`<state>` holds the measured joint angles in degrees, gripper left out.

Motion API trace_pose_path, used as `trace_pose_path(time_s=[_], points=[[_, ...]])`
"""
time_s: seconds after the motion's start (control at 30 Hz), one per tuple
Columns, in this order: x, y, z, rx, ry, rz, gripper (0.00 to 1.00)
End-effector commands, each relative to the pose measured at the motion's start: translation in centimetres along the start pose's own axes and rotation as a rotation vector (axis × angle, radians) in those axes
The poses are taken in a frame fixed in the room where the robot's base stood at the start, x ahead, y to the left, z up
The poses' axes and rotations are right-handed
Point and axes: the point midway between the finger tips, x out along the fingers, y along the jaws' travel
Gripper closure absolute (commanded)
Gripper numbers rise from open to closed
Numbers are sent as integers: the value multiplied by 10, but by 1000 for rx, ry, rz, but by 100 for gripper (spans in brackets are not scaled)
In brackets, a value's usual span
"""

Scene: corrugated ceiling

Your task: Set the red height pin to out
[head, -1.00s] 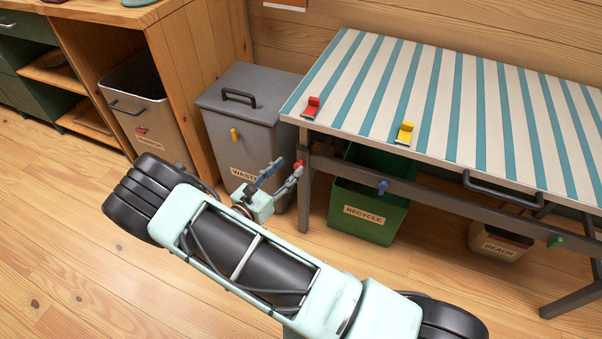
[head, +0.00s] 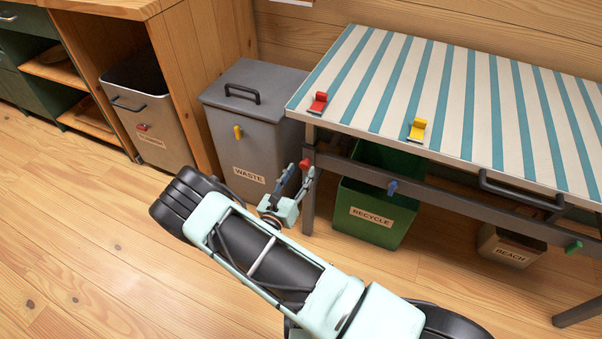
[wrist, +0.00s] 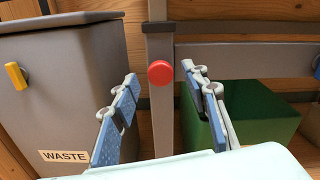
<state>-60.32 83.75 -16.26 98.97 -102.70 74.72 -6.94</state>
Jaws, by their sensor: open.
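The red height pin (head: 305,165) is a round red knob on the front of the table's left leg. In the wrist view its round face (wrist: 160,72) sits between my two fingers, slightly above the middle. My gripper (head: 299,179) is open and empty, just in front of the pin in the head view. Its blue-padded fingers (wrist: 161,97) stand on either side of the pin in the wrist view, apart from it. How far the pin sticks out of the leg is hard to tell.
A grey WASTE bin (head: 257,132) stands left of the leg. A green RECYCLE bin (head: 372,215) stands under the striped table (head: 455,75). A blue knob (head: 392,187) is on the table's crossbar. A BEACH bin (head: 510,248) is further right.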

Motion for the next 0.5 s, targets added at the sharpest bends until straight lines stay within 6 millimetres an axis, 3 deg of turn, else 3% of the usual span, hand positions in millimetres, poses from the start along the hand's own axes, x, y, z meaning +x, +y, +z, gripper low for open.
trace_pose_path(time_s=[0.13,0.4,0.5], points=[[10,0,0,0,0,-1,59],[12,0,0,-1,0,0,59],[11,0,0,-1,0,0,67]])
